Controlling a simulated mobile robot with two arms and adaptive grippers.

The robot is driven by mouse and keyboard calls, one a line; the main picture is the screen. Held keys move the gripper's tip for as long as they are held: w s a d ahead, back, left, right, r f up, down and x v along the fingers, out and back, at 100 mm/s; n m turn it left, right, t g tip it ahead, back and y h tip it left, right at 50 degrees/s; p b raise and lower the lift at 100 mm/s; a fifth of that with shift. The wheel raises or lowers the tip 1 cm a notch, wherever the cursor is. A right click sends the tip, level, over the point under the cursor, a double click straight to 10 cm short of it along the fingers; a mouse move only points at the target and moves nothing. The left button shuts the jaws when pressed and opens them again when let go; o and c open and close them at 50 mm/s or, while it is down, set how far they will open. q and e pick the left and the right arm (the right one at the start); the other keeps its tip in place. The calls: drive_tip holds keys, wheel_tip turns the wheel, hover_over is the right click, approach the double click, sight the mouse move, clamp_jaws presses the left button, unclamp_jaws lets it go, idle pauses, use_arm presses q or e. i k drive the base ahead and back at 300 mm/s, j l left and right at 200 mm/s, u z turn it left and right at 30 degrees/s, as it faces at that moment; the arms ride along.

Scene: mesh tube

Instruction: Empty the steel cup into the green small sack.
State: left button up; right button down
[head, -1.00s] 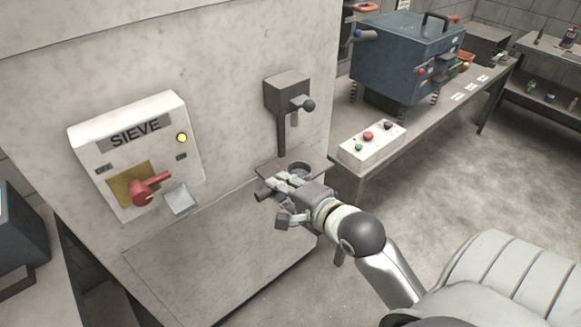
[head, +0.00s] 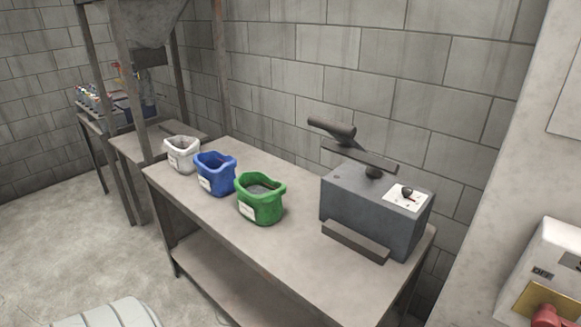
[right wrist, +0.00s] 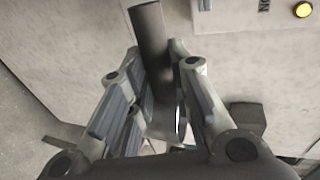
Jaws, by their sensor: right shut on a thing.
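The green small sack (head: 261,205) stands open on the table in the head view, with a pale label on its front and something grey inside its mouth. In the right wrist view my right gripper (right wrist: 157,58) is shut on the steel cup, around its dark, rod-like handle (right wrist: 148,30). The cup's body is mostly hidden behind the fingers; only a bit of shiny rim (right wrist: 181,124) shows. What is in the cup cannot be seen. Neither gripper is in the head view.
A white sack (head: 182,160) and a blue sack (head: 221,180) stand left of the green one on the table (head: 225,235). A grey sealing machine (head: 365,215) is at their right. The white sieve panel (head: 548,250) is at the far right.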

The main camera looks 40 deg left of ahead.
sight(259, 199)
drive_tip(key=j+u, duration=0.15)
drive_tip(key=j, duration=0.45)
drive_tip(key=i+j+u, duration=0.1)
drive_tip(key=j, duration=0.5)
drive_tip(key=j+u, duration=0.15)
drive_tip(key=j, duration=0.4)
drive_tip(key=i+j+u, duration=0.1)
drive_tip(key=j, duration=0.5)
drive_tip(key=i, duration=0.05)
